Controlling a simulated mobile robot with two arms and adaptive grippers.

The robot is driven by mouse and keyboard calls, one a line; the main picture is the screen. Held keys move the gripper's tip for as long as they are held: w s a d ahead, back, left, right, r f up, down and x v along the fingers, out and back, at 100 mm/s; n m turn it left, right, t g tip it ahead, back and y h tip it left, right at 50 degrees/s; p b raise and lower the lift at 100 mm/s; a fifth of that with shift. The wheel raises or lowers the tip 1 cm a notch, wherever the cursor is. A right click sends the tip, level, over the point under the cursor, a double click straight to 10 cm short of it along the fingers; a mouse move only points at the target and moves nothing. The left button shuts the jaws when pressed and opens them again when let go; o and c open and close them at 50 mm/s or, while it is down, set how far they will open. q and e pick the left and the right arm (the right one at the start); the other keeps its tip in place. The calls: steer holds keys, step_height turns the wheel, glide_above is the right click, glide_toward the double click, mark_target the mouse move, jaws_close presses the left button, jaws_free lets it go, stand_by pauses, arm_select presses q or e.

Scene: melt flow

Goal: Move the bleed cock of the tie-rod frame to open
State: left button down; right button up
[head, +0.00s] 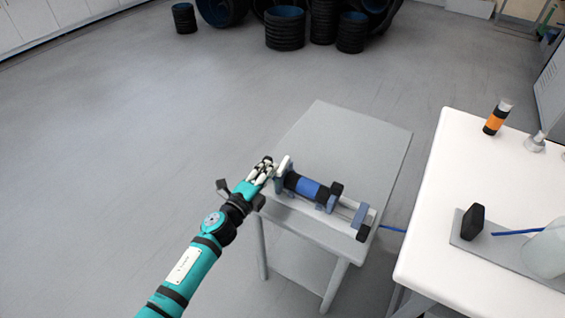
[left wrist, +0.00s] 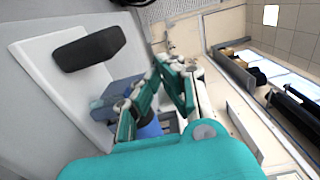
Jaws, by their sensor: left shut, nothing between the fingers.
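The tie-rod frame (head: 340,212) lies on a small grey table, with grey-blue plates, pale rods and a blue-and-black cylinder (head: 308,187) between them. A cream lever-like piece (head: 284,166) stands up at its left end; I cannot tell for sure whether it is the bleed cock. My left gripper (head: 268,167) is shut and empty at this end, close beside the cream piece; touching or apart is unclear. In the left wrist view the teal fingers (left wrist: 160,77) are beside a grey-blue part (left wrist: 118,92) of the frame. My right gripper is not in view.
The small grey table (head: 345,135) has free room behind the frame. A white table (head: 455,165) at right holds an orange-and-black bottle (head: 495,120), a black block (head: 473,220) and a translucent vessel (head: 548,250). A blue hose (head: 392,228) runs between the tables. Black tyre-like rolls stand far back.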

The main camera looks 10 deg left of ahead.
mark_target(302, 175)
arm_select(q)
steer(key=shift+w+d+b, duration=0.15)
steer(key=shift+w+d, duration=0.05)
steer(key=shift+d, duration=1.2)
steer(key=shift+w+d+b, duration=0.15)
steer(key=shift+d, duration=1.2)
steer(key=shift+d, duration=0.15)
steer(key=shift+w+d+b, duration=0.2)
steer(key=shift+w+d, duration=0.1)
steer(key=shift+d, duration=0.45)
steer(key=shift+w+d+b, duration=0.25)
steer(key=shift+w+d, duration=0.05)
steer(key=shift+d, duration=0.45)
steer(key=shift+w+d+b, duration=0.2)
steer(key=shift+w+d, duration=0.1)
steer(key=shift+d, duration=0.45)
steer(key=shift+a, duration=0.1)
steer(key=shift+w+a, duration=0.1)
steer(key=shift+a, duration=0.45)
steer(key=p+v, duration=0.1)
steer(key=v, duration=0.4)
steer(key=shift+p+v, duration=0.3)
steer(key=shift+v, duration=0.6)
